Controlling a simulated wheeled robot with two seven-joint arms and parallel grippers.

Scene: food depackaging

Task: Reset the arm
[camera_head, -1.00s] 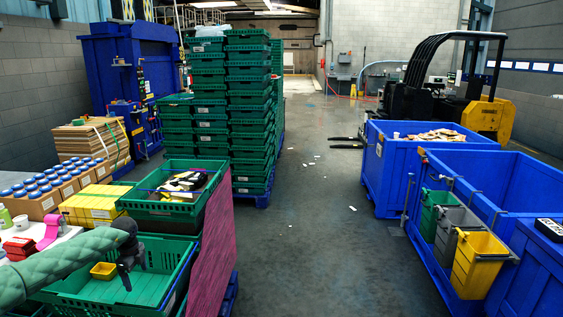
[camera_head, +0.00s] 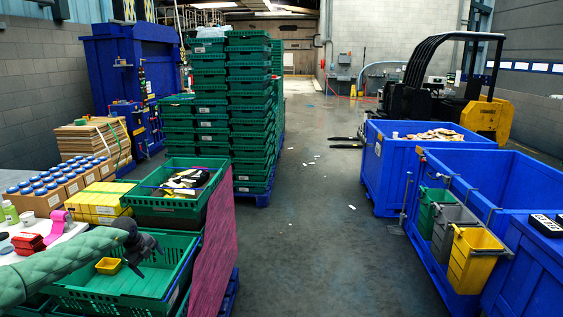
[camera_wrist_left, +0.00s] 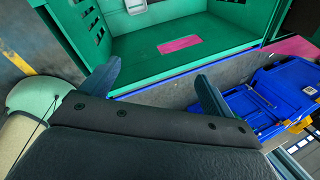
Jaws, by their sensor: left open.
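My left arm comes in from the left in a green quilted sleeve. Its dark left gripper (camera_head: 146,258) is over the near green crate (camera_head: 187,262). In the left wrist view the two fingers of the left gripper (camera_wrist_left: 158,84) stand wide apart with nothing between them. Beyond them is a green crate interior (camera_wrist_left: 135,45) with a pink patch (camera_wrist_left: 180,45) on its floor. A small yellow tray (camera_head: 109,266) shows beside the gripper in the head view. My right gripper is in neither view.
A second green crate (camera_head: 165,207) holding dark and yellow items stands behind the near one. A pink panel (camera_head: 213,245) runs along the right side. Blue bins (camera_head: 480,190) stand at the right, with a yellow bin (camera_head: 475,260) hung on one. The middle floor (camera_head: 320,240) is mostly clear.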

